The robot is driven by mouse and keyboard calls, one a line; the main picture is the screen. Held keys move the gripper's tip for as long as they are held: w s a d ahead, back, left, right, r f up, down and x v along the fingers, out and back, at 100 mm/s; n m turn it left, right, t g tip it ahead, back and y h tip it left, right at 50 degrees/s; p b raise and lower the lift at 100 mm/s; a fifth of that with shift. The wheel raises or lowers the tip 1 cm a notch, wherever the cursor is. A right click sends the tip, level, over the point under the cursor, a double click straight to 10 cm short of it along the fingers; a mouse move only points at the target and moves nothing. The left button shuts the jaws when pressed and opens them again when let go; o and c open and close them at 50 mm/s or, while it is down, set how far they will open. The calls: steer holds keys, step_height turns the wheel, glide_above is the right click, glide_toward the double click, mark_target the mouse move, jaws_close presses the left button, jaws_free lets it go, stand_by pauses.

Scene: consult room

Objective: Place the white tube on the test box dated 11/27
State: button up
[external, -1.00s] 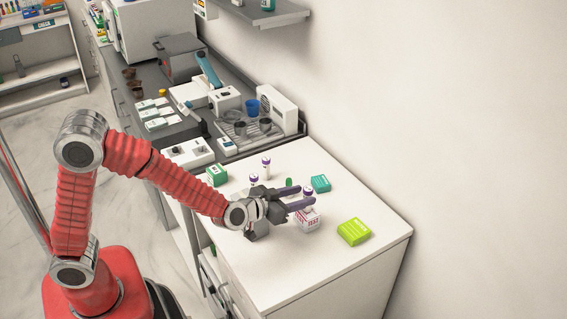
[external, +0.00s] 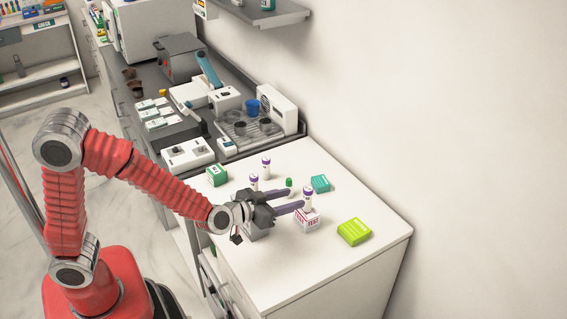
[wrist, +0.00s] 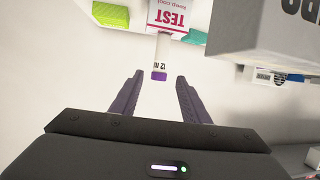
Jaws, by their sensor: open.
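A white tube (external: 307,198) with a purple cap stands upright on a white test box (external: 306,221) with red markings. In the wrist view the tube (wrist: 162,52) shows in front of the box (wrist: 171,14), which reads TEST upside down; I cannot read a date. My gripper (external: 296,199) is open, just left of the tube, with nothing between its fingers. Two more white tubes with purple caps, a rear one (external: 266,168) and a nearer one (external: 253,182), stand behind my gripper.
A lime green box (external: 354,231) lies to the right. A teal box (external: 320,184), a small green-capped item (external: 289,184) and a green box (external: 216,175) are farther back. The white counter (external: 285,285) is clear at its front. Lab equipment fills the dark counter (external: 225,150) behind.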

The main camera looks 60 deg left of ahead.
steer(key=s+a+r+m+g+h, duration=0.1)
steer(key=s+r+m+g+h, duration=0.3)
steer(key=s, duration=0.7)
steer(key=s+a+g, duration=0.1)
steer(key=s+a, duration=0.2)
steer(key=s, duration=0.4)
steer(key=s+a+n+g+y, duration=0.1)
steer(key=s+a+g, duration=0.1)
steer(key=s+a, duration=0.2)
steer(key=s+a+f+n+g+y, duration=0.1)
steer(key=s+a, duration=0.3)
steer(key=s, duration=0.7)
steer(key=shift+g, duration=0.4)
